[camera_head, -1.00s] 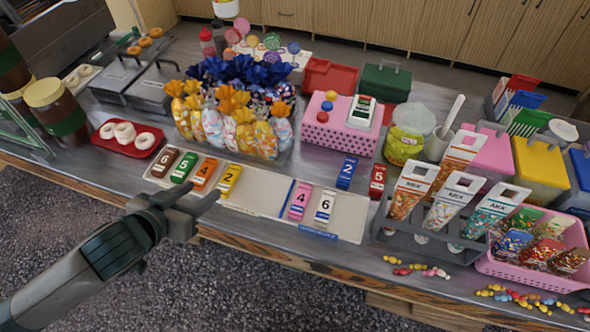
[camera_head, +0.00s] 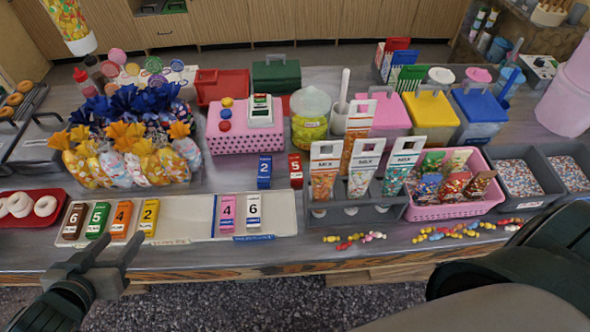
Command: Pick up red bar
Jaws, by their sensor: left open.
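The red bar (camera_head: 295,170), marked 5, stands on the metal counter just right of the blue bar (camera_head: 264,172) marked 2, with a small gap between them. It is behind the pale tray and left of the grey holder with upright packets. My left gripper (camera_head: 116,244) is open and empty at the lower left, in front of the tray's left part, well away from the red bar. My right gripper is not in view; a dark arm part of mine fills the lower right.
The pale tray (camera_head: 185,225) holds brown, green, orange, yellow, pink and white bars. A pink box (camera_head: 244,135) stands behind the red bar. The grey holder (camera_head: 350,208) with tall packets is close on its right. Loose sweets (camera_head: 350,240) lie in front of the holder.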

